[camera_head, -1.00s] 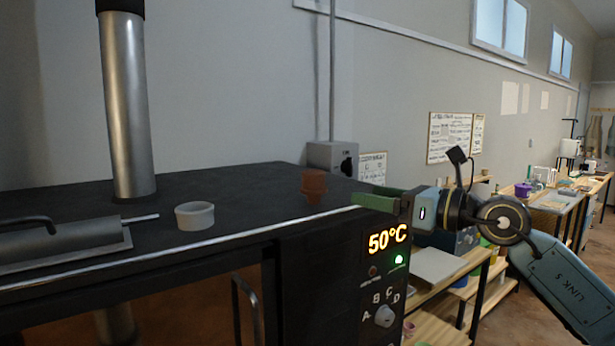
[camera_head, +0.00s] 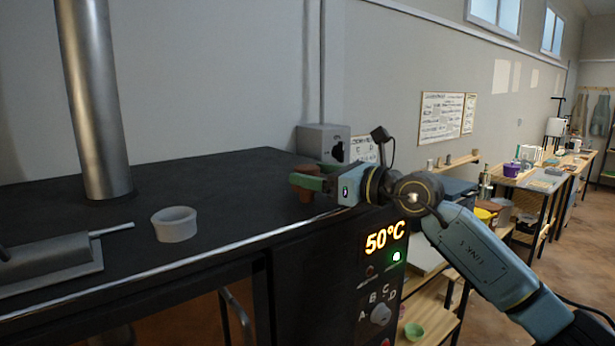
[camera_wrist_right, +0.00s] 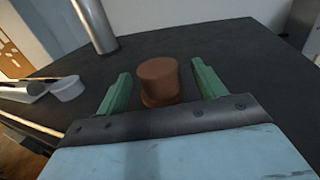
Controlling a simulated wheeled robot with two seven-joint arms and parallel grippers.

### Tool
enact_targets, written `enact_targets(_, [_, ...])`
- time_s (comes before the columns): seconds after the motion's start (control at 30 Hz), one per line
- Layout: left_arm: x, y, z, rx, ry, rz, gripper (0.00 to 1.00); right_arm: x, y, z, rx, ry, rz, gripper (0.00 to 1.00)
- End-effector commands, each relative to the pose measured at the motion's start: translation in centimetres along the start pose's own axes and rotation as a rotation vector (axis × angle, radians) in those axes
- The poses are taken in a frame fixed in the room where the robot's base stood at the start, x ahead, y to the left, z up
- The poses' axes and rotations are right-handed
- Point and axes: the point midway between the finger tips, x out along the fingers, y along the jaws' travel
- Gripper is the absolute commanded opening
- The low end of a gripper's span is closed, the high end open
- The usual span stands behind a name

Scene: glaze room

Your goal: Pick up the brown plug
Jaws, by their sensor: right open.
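The brown plug (camera_head: 305,172) stands upright on the dark top of the kiln (camera_head: 240,185), near its right end. In the head view my right gripper (camera_head: 307,181) reaches in from the right and partly covers the plug. In the right wrist view the plug (camera_wrist_right: 159,80) stands between the two green fingers of my right gripper (camera_wrist_right: 160,84), with a gap on each side. The right gripper is open and holds nothing. My left gripper is not in view.
A white ring-shaped cup (camera_head: 174,225) stands on the kiln top to the left. A grey cylinder with a rod (camera_head: 50,262) lies farther left, and a metal flue pipe (camera_head: 92,100) rises behind. A grey switch box (camera_head: 323,143) is behind the plug. The kiln top between is clear.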

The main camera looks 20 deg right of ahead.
Motion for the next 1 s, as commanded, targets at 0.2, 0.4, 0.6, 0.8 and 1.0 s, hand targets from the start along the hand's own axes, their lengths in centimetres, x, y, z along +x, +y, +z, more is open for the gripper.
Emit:
enact_targets(0.2, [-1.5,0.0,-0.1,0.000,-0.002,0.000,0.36,3.2,0.3,0.1,0.002,-0.001,0.001,0.69])
enact_targets(0.4, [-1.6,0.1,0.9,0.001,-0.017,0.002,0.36,3.8,0.3,-0.1,-0.001,-0.001,0.000,0.69])
enact_targets(0.6, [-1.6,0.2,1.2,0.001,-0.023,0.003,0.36,3.8,0.3,-0.2,-0.001,-0.001,0.000,0.59])
enact_targets(0.8, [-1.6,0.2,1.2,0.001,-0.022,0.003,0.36,3.8,0.3,-0.2,-0.001,-0.001,0.000,0.33])
enact_targets(1.0, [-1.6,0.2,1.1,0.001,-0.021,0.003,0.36,3.8,0.3,-0.1,-0.001,-0.001,0.000,0.16])
